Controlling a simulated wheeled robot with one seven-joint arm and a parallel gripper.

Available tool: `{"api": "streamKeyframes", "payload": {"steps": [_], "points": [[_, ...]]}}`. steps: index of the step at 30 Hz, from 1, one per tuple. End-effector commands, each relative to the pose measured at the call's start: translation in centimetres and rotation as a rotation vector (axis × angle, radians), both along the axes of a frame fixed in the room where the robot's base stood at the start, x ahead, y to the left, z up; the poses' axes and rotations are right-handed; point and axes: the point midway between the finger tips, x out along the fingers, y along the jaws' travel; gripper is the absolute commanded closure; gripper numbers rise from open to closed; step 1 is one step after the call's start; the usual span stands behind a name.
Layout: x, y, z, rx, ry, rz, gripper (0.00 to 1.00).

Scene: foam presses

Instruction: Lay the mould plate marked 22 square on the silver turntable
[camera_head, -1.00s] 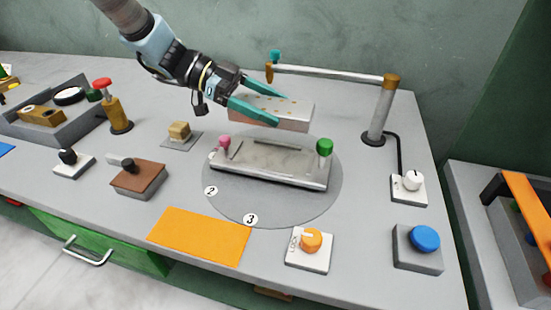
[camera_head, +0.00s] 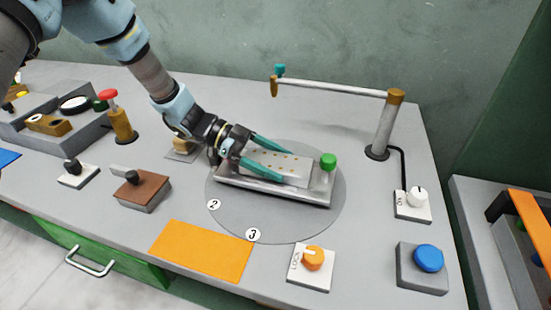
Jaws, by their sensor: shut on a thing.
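The mould plate (camera_head: 280,160) is a pale slab with several small copper-coloured dots on top; I can read no number on it. My gripper (camera_head: 287,166) is shut on it, with one teal finger along each long side. The plate is over the grey metal tray (camera_head: 305,193) on the turntable; I cannot tell whether it touches the tray. The silver turntable (camera_head: 310,224) is a flat grey disc with labels 2 and 3 at its front left. A green knob (camera_head: 328,161) stands at the tray's right end.
A post with a horizontal arm (camera_head: 335,88) stands behind the turntable. An orange mat (camera_head: 201,250), an orange dial (camera_head: 312,259) and a blue button (camera_head: 428,258) lie in front. A brown block (camera_head: 141,193) and a red-topped post (camera_head: 121,122) are at the left.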

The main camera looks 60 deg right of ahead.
Motion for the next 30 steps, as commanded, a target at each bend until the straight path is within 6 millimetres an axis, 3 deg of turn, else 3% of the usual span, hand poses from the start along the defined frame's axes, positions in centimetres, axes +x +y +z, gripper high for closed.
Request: {"api": "streamKeyframes", "payload": {"steps": [10, 11, 13, 23, 30], "points": [[0.0, 0.0, -0.3, -0.002, 0.001, -0.001, 1.0], [0.0, 0.0, -0.3, -0.001, 0.0, 0.0, 0.09], [0.0, 0.0, -0.2, -0.001, 0.0, 0.0, 0.02], [0.2, 0.0, 0.0, -0.001, -0.001, 0.002, 0.0], [3.7, 1.1, 1.0, -0.003, -0.003, 0.004, 0.0]]}}
